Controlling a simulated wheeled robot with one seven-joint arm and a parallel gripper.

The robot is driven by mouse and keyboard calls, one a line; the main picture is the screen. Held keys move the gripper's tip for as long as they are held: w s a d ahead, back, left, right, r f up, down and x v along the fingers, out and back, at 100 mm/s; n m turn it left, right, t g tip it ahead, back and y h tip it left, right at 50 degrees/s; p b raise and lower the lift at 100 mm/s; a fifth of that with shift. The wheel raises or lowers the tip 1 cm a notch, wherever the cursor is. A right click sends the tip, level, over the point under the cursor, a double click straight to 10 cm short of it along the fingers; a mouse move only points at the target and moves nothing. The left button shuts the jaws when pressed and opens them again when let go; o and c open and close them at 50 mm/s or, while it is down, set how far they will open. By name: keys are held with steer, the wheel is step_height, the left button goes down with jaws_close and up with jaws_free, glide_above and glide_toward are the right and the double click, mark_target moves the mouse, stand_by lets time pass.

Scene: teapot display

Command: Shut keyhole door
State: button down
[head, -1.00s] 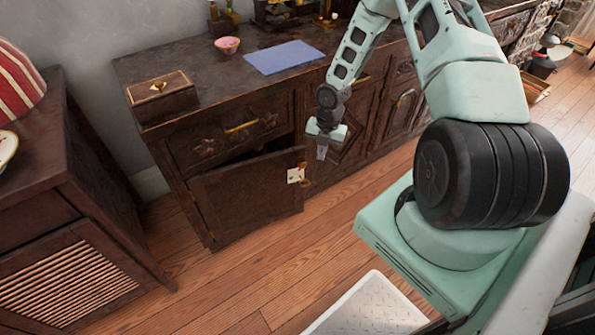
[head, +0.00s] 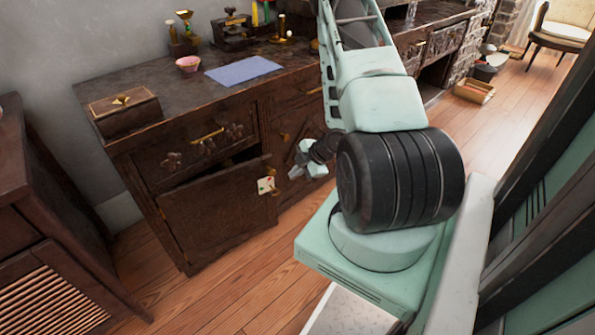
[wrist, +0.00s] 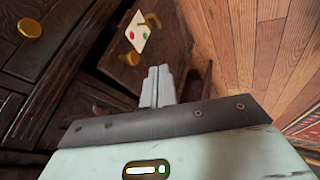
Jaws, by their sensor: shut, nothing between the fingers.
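The dark wooden keyhole door (head: 212,218) of the cabinet stands ajar in the head view, with a dark gap above its top edge. A white card (head: 265,185) with red and green marks is at its free edge, beside a small brass fitting. The card also shows in the wrist view (wrist: 139,32), with brass parts close to it. My gripper (head: 294,173) is just right of the door's free edge, apart from it in the picture. In the wrist view my gripper (wrist: 158,72) has its fingers together and empty, below the card. Whether it touches the door cannot be told.
A wooden box (head: 124,112), a pink bowl (head: 189,64) and a blue mat (head: 243,70) are on the cabinet top. Another dark cabinet (head: 50,235) stands at the left. Wooden floor (head: 215,285) is clear in front of the door.

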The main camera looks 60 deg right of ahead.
steer(key=w+f+b, duration=0.1)
steer(key=w+f, duration=0.3)
steer(key=w, duration=0.3)
steer(key=shift+d+f+b, duration=0.15)
steer(key=shift+d+b, duration=0.2)
